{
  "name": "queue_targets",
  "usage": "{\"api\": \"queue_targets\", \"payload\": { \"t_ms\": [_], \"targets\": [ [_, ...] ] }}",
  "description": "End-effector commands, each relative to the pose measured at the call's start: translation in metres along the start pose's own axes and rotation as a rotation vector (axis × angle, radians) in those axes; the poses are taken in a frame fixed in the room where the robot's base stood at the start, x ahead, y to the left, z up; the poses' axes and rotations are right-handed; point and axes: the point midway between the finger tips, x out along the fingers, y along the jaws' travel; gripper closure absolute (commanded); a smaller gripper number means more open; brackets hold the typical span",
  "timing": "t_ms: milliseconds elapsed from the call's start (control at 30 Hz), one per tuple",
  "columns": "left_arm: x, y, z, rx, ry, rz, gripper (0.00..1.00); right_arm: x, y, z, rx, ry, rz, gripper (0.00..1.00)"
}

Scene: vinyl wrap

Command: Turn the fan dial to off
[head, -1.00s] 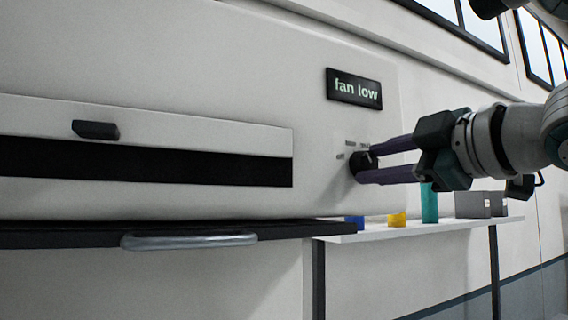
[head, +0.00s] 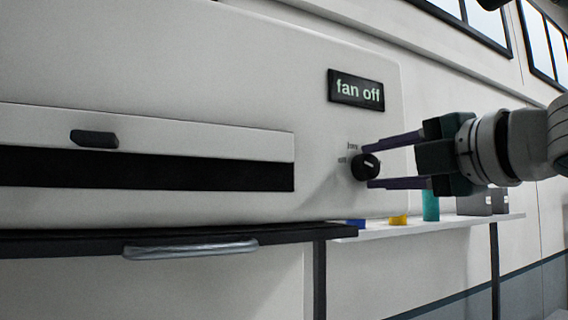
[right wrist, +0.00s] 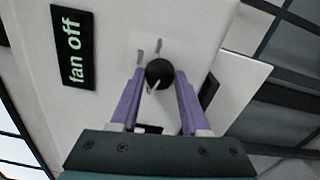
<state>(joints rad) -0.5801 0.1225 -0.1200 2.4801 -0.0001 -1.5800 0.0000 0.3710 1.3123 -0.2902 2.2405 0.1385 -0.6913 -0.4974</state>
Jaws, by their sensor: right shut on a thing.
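The black round fan dial (head: 366,167) sits on the right part of the white machine's front. A light mark shows on its face. The sign (head: 357,90) above it reads "fan off". My right gripper (head: 370,165) comes in from the right, with one purple finger above the dial and one below. In the right wrist view the dial (right wrist: 159,73) lies between the two purple fingertips, and the gripper is shut on it. The sign also reads "fan off" there (right wrist: 74,47). My left gripper is not in view.
A drawer front with a black handle (head: 94,139) and a dark slot are left of the dial. A metal bar handle (head: 190,249) is below. A white shelf (head: 462,222) at right holds a blue piece, a yellow piece, a teal cylinder (head: 431,203) and grey boxes (head: 474,204).

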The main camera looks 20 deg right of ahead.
Motion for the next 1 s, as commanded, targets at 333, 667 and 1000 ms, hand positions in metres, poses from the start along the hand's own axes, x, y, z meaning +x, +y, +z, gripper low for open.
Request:
{"api": "queue_targets", "payload": {
  "t_ms": [333,667,1000],
  "targets": [
    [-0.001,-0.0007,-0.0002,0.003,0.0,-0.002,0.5,0.0006,-0.002,0.0011,-0.042,-0.003,-0.005,1.0],
    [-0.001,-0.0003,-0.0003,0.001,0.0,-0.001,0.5,0.0005,-0.002,0.001,-0.041,-0.003,-0.005,0.48],
    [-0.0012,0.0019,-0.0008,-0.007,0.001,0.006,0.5,0.0002,-0.0006,0.0002,-0.041,-0.001,-0.001,0.24]
  ]
}}
